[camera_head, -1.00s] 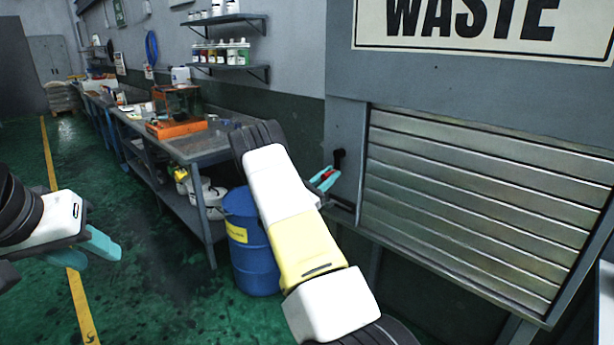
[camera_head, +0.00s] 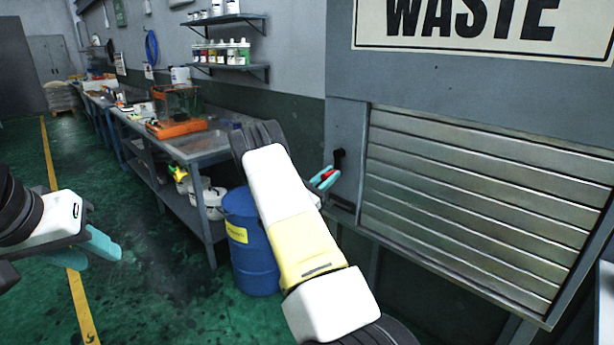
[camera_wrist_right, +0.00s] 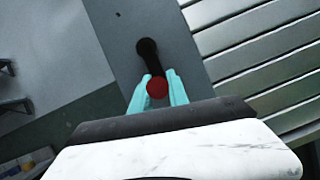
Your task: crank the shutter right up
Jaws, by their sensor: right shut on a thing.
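The slatted metal shutter (camera_head: 480,205) fills its frame on the right of the head view, below the WASTE sign, and covers the opening. The black crank arm (camera_head: 339,158) sits on the frame just left of the shutter. In the right wrist view the crank (camera_wrist_right: 149,58) runs from its pivot down to a red knob (camera_wrist_right: 157,88). My right gripper (camera_head: 326,179) is shut on the red knob, with its teal fingers on both sides of it in the right wrist view (camera_wrist_right: 158,90). My left gripper (camera_head: 105,243) is at the left, over the floor, away from the shutter; its fingertip gap is unclear.
A blue drum (camera_head: 250,245) stands behind my right arm, beside a long workbench (camera_head: 205,148) with an orange tray (camera_head: 176,128) on it. Shelves with bottles (camera_head: 222,53) hang on the wall. The green floor (camera_head: 150,260) between is clear.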

